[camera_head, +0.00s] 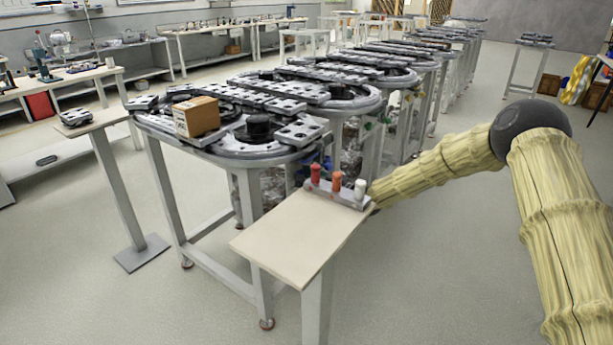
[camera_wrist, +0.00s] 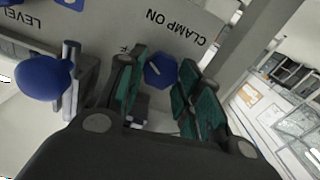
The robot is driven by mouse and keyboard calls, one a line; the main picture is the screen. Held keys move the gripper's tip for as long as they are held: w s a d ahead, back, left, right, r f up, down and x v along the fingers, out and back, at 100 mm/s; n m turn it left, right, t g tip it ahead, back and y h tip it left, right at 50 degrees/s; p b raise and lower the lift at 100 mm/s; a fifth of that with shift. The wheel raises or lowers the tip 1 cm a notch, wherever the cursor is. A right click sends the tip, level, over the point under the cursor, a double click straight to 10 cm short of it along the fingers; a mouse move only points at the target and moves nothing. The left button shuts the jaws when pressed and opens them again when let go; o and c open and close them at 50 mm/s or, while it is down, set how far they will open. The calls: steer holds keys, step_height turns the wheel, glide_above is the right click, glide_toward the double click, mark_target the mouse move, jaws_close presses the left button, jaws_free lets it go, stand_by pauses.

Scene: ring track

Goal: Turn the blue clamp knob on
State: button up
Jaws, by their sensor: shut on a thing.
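The blue clamp knob (camera_wrist: 160,70) is a small round knob with a pale pointer line, on a grey panel (camera_wrist: 205,22) in the wrist view. The words CLAMP ON appear upside down beside it. My gripper (camera_wrist: 158,92) has its green-padded fingers on either side of the knob and is shut on it. The pointer line slants across the knob's face.
A blue ball-ended lever (camera_wrist: 43,77) stands left of my gripper. In the head view, a small table (camera_head: 303,230) carries a block with red, orange and white pegs (camera_head: 337,183). The ring track (camera_head: 245,150) holds a cardboard box (camera_head: 196,117). Floor at right is open.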

steer(key=m+p, duration=0.2)
steer(key=m, duration=0.4)
steer(key=m+p, duration=0.2)
steer(key=m, duration=0.3)
steer(key=shift+w+d+m, duration=0.15)
steer(key=shift+m, duration=0.25)
stand_by(0.3)
steer(key=o, duration=1)
steer(key=v, duration=1.2)
